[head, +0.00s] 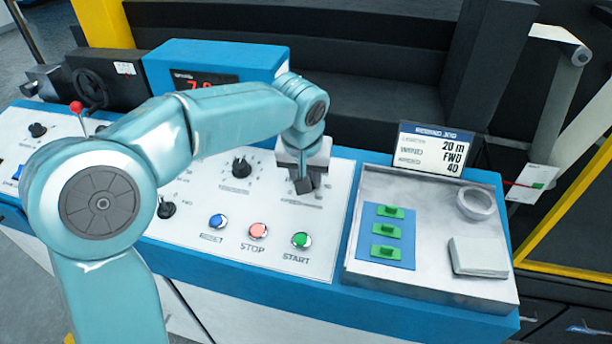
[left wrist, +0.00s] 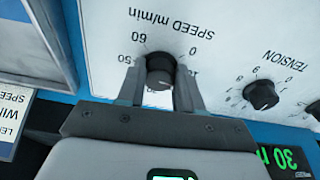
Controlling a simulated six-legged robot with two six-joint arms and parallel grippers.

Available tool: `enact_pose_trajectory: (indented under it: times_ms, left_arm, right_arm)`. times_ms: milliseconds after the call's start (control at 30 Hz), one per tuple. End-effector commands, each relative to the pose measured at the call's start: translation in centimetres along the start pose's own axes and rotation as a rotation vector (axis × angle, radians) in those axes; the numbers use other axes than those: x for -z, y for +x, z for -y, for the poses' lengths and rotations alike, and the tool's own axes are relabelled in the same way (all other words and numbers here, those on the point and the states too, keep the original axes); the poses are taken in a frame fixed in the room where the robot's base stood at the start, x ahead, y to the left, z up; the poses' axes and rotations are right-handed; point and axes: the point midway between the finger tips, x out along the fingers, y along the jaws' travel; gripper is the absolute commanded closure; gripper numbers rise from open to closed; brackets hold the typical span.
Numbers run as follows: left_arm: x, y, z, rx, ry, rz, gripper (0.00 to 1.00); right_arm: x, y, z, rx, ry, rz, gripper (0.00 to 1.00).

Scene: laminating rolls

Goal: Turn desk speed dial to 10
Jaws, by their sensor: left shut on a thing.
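The speed dial (left wrist: 160,70) is a black knob on the white desk panel, under the label "SPEED m/min", which appears upside down in the left wrist view. My left gripper (left wrist: 160,90) is shut on it, with one finger on each side. The 60, 50 and 0 marks show around the knob; its lower scale is partly hidden by the fingers, and I cannot make out its pointer. In the head view my left gripper (head: 305,187) reaches down onto the panel and hides most of the dial. My right gripper is not in view.
The tension knob (left wrist: 261,95) is beside the dial. Blue, red and green buttons (head: 301,240) line the panel's front. A grey tray (head: 420,275) with green pieces, a ring and a pad lies right. A job card (head: 436,150) reads 20 m, FWD, 40. A red readout (head: 200,82) is partly hidden.

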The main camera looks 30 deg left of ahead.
Motion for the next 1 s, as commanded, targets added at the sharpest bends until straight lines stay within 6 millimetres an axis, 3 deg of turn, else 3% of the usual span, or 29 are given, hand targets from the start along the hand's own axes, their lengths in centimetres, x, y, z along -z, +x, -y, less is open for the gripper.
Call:
enact_pose_trajectory:
  times_ms: [733, 767, 833, 1000]
  left_arm:
    - [0.43, -0.4, -0.01, 0.005, -0.089, -0.016, 0.95]
    - [0.43, -0.4, -0.01, 0.005, -0.089, -0.016, 0.61]
    - [0.41, -0.37, -0.02, 0.005, -0.089, -0.016, 0.39]
    - [0.25, -0.22, -0.02, 0.007, -0.088, -0.009, 0.39]
  right_arm:
    - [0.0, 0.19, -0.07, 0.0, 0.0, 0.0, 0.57]
    - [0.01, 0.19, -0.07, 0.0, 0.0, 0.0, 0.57]
    - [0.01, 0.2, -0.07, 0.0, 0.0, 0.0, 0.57]
    - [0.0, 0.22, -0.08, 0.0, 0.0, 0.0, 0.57]
